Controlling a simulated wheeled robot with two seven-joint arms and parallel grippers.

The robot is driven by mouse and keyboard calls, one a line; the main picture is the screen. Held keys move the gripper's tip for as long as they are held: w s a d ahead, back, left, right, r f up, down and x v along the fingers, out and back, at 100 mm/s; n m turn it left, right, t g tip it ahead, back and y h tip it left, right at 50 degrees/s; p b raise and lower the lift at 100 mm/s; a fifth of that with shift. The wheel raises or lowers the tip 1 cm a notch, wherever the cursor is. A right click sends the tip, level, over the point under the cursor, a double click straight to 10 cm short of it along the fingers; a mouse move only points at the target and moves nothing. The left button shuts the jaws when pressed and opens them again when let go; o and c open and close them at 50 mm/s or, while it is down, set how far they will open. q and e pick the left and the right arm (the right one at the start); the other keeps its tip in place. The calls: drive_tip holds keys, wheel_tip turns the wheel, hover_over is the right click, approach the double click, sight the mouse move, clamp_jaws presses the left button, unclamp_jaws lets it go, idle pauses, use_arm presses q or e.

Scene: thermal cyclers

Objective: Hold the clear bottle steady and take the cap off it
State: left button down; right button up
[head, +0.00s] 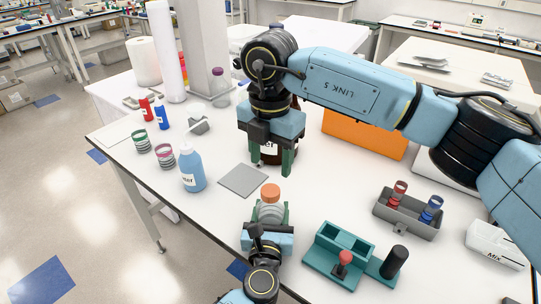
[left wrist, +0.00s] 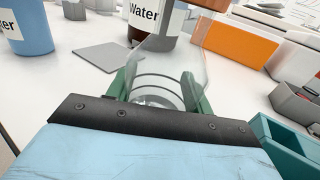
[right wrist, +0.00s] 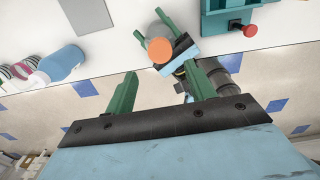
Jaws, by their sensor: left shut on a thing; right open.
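The clear bottle (head: 269,212) has an orange cap (head: 270,193) on its top. My left gripper (head: 270,217) is shut on the bottle, near the front edge of the table. In the left wrist view the bottle's clear wall (left wrist: 165,70) stands between the green fingers (left wrist: 157,92), and the cap (left wrist: 207,4) shows at the top edge. My right gripper (head: 272,158) is open and points down, behind the clear bottle in the head view. In the right wrist view the cap (right wrist: 159,50) lies beyond the open fingers (right wrist: 164,84), apart from them.
A brown bottle labelled Water (left wrist: 145,20) stands just behind my right gripper in the head view. A blue bottle (head: 191,170) and a grey square plate (head: 243,180) are to the left. A teal rack (head: 325,262) and a grey tray (head: 405,219) are to the right.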

sight(270, 190)
drive_tip(key=shift+f, duration=4.05)
drive_tip(key=c, duration=1)
drive_tip(key=shift+c, duration=0.2)
